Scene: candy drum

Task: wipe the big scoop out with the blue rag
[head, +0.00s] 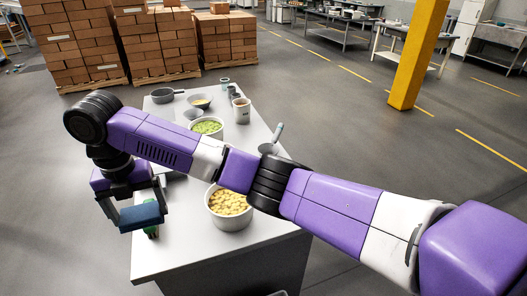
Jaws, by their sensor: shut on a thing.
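My gripper (132,218) is at the left, pointing down, and is shut on the blue rag (146,215), which shows as a thick blue block between the fingers. It hangs at the near left edge of the white table (180,250); I cannot tell its exact height. A scoop-like thing with a grey-teal handle (278,131) stands at the table's right edge, handle tilted up. Its dark bowl (268,148) is partly hidden by my arm. I cannot be sure that it is the big scoop. The rag is well apart from it.
A pot of yellow candy (230,222) and a pot of green candy (207,127) stand on the table. Small bowls (200,102), a dark pan (162,96) and a white mug (242,113) stand farther back. A green thing (151,232) lies below the rag. A yellow pillar (418,55) stands beyond.

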